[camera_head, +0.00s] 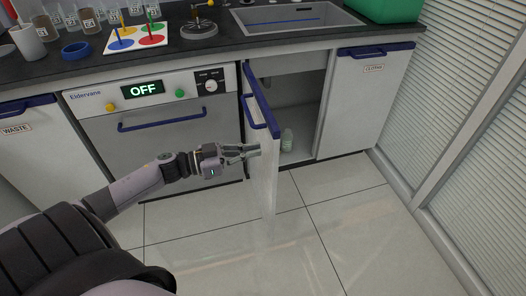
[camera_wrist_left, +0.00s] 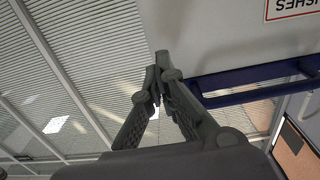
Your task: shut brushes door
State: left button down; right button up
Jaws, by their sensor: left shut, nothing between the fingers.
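The brushes door (camera_head: 262,185) is a white cabinet panel standing open, swung out from the cabinet under the sink. Its blue handle (camera_head: 258,100) is on the upper part of its front. My left gripper (camera_head: 256,149) is shut and empty, with its tips at the door's front face below the handle. In the left wrist view my fingertips (camera_wrist_left: 160,62) are close to the panel (camera_wrist_left: 215,35), just beside the blue handle (camera_wrist_left: 250,88). A red-edged label (camera_wrist_left: 293,7) ending in "SHES" shows upside down. I cannot tell whether the tips touch the panel.
Inside the open cabinet is a small pale bottle (camera_head: 287,139). A dishwasher (camera_head: 157,117) showing OFF is at left, and the closed cloths door (camera_head: 365,100) at right. A sink (camera_head: 295,18) is above. The tiled floor (camera_head: 320,230) in front is clear.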

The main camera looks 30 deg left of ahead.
aim_at(273, 148)
pick_arm(q)
jog(key=shift+x, duration=1.65)
pick_arm(e)
jog(key=shift+w+r, duration=0.15)
jog(key=shift+r, duration=0.7)
